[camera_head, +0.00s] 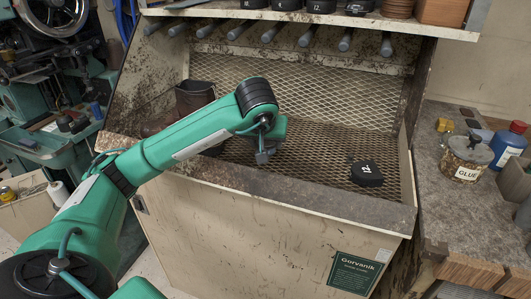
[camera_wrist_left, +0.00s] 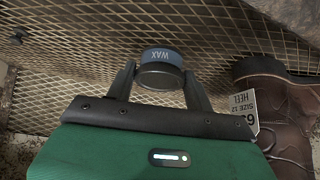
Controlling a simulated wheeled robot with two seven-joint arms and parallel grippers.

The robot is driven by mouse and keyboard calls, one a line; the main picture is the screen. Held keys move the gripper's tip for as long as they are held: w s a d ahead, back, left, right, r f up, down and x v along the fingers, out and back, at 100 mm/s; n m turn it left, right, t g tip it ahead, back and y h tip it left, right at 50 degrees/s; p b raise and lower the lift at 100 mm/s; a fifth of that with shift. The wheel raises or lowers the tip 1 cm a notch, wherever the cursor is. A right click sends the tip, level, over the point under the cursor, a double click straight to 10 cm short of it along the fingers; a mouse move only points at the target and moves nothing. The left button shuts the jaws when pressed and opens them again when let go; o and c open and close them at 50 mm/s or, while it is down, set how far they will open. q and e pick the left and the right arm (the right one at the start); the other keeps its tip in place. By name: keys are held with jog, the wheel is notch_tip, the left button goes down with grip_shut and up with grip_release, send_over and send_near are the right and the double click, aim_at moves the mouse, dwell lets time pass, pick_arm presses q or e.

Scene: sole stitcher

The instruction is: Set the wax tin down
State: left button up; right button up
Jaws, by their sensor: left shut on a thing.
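The wax tin (camera_wrist_left: 162,68) is a small round tin with a dark blue-grey side band lettered WAX. In the left wrist view it sits between the two fingers of my left gripper (camera_wrist_left: 160,85), which is shut on it. In the head view my left gripper (camera_head: 263,155) points down over the mesh floor of the bench (camera_head: 310,150), and the tin is too small there to make out clearly. I cannot tell whether the tin touches the mesh. My right gripper is not in view.
A dark brown boot (camera_head: 193,97) stands left of my gripper, partly behind my arm; its tag (camera_wrist_left: 243,112) shows in the wrist view. A glue jar (camera_head: 466,158) stands on the right-hand counter. Mesh between gripper and block is clear.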

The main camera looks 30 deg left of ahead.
pick_arm(q)
notch_tip(320, 180, down, 3)
jog(key=shift+f, duration=0.3)
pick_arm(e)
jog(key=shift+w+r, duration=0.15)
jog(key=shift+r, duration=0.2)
pick_arm(q)
jog(key=shift+f, duration=0.2)
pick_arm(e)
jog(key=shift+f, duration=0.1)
pick_arm(q)
jog(key=o, duration=1)
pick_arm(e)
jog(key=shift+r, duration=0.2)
pick_arm(q)
jog(key=shift+r, duration=0.15)
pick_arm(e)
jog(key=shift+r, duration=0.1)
